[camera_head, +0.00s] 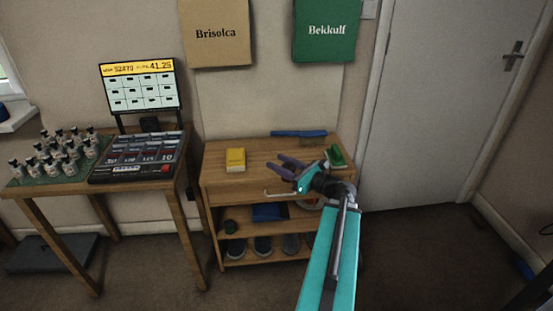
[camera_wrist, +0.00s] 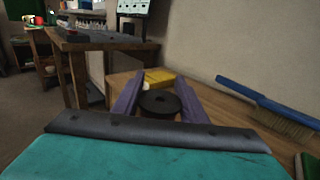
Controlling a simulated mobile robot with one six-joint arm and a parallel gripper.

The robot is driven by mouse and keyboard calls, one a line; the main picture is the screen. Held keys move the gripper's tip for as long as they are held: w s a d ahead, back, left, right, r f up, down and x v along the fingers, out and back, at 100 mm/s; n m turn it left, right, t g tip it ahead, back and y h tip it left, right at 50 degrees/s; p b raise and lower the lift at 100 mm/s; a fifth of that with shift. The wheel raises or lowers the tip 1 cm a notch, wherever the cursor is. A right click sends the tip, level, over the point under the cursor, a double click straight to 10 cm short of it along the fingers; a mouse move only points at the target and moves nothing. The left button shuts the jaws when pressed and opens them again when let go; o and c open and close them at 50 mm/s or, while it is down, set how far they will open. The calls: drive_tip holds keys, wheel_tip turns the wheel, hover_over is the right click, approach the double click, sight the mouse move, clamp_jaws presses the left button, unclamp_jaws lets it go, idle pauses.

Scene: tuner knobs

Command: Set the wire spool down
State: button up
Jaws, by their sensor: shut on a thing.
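The wire spool (camera_wrist: 160,104) shows in the wrist view as a dark round disc with a small hole in its middle. It sits between the two purple fingers of my gripper (camera_wrist: 158,88), which is shut on it. In the head view my gripper (camera_head: 287,165) is over the right half of the wooden shelf unit's top (camera_head: 225,182).
A yellow block (camera_head: 235,158) lies left of my gripper. A blue-handled brush (camera_head: 298,134) lies along the back edge, and a green item (camera_head: 336,157) is at the right. The front middle of the top looks clear. A bottle table (camera_head: 55,183) stands left.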

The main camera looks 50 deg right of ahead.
drive_tip(key=shift+s+d, duration=0.1)
drive_tip(key=shift+d, duration=0.05)
drive_tip(key=w+d, duration=0.2)
drive_tip(key=w, duration=0.3)
drive_tip(key=w+d+f, duration=0.1)
drive_tip(key=w+d, duration=0.1)
drive_tip(key=w, duration=0.2)
drive_tip(key=w+d, duration=0.2)
drive_tip(key=w, duration=0.3)
drive_tip(key=shift+w+d+f, duration=0.3)
drive_tip(key=shift+w, duration=0.05)
drive_tip(key=shift+f, duration=0.1)
drive_tip(key=shift+f, duration=1.65)
drive_tip(key=shift+f+b, duration=0.15)
drive_tip(key=shift+b, duration=0.3)
drive_tip(key=o, duration=1.1)
